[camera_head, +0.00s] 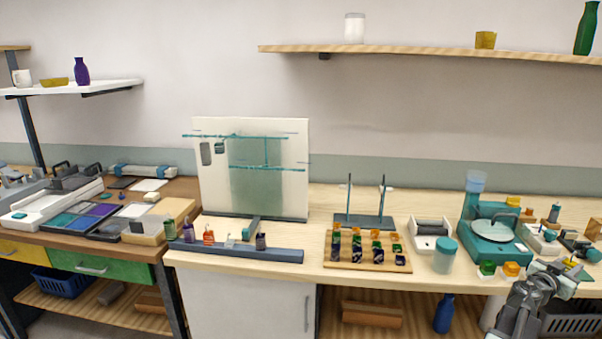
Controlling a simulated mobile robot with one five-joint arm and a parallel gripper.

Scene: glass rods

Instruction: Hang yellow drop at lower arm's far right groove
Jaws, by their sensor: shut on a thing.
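My gripper (566,274) is at the far right, over the right end of the bench. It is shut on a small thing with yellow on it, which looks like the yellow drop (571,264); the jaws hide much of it. A white board (293,150) stands left of centre, far from my gripper. Two thin teal rods cross it: an upper arm (262,136) and a lower arm (275,168). A grey piece (205,154) and a dark teal piece (221,147) hang near the upper arm's left part. The lower arm's grooves are too small to make out.
A dark blue tray (285,256) with several small bottles lies before the board. A wooden rack (345,263) of coloured pieces, two upright rods (383,196), a teal-lidded jar (445,257) and a teal machine (480,235) stand between board and gripper.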

